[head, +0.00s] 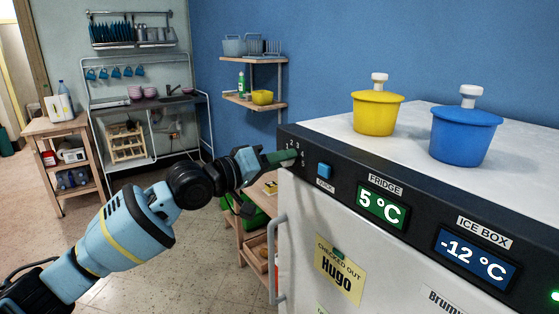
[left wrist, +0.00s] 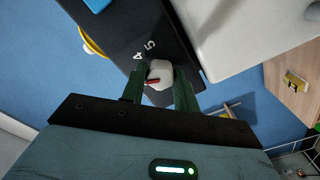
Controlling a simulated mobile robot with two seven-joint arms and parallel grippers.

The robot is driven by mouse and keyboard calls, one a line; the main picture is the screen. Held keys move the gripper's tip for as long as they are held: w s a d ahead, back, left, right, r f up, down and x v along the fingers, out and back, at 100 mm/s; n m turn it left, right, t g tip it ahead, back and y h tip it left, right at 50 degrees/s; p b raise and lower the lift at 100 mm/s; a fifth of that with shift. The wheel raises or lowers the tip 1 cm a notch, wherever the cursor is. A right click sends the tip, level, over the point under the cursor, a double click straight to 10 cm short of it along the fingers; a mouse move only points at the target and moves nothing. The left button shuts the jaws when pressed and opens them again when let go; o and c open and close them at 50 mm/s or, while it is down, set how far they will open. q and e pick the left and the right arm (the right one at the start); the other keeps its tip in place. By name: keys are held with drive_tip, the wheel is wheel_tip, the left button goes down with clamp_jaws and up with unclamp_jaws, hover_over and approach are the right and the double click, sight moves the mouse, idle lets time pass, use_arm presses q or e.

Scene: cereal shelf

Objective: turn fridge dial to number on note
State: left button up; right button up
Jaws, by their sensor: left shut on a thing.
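The fridge dial (left wrist: 161,72) is white with a red mark, and it sits between the dark green fingers of my left gripper (left wrist: 160,88) in the left wrist view. The printed digits 4 and 5 show beside it. In the head view my left gripper (head: 283,158) is at the left end of the fridge's black panel and hides the dial; small digits show just above the fingertips. The green fridge display (head: 382,207) reads 5 °C. A yellow note (head: 340,270) on the white fridge door (head: 305,235) reads "CHECKED OUT Hugo". My right gripper is not in view.
A blue button (head: 324,170) sits just right of my left gripper. The ice box display (head: 476,258) reads -12 °C. A yellow pot (head: 377,113) and a blue pot (head: 465,138) stand on top. The door handle (head: 277,258) is below. Open floor lies left.

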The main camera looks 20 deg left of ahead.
use_arm(q)
drive_tip(key=shift+c, duration=0.4)
drive_tip(key=shift+m, duration=3.9)
drive_tip(key=o, duration=1)
drive_tip(key=shift+s+a, duration=0.1)
drive_tip(key=shift+s, duration=0.05)
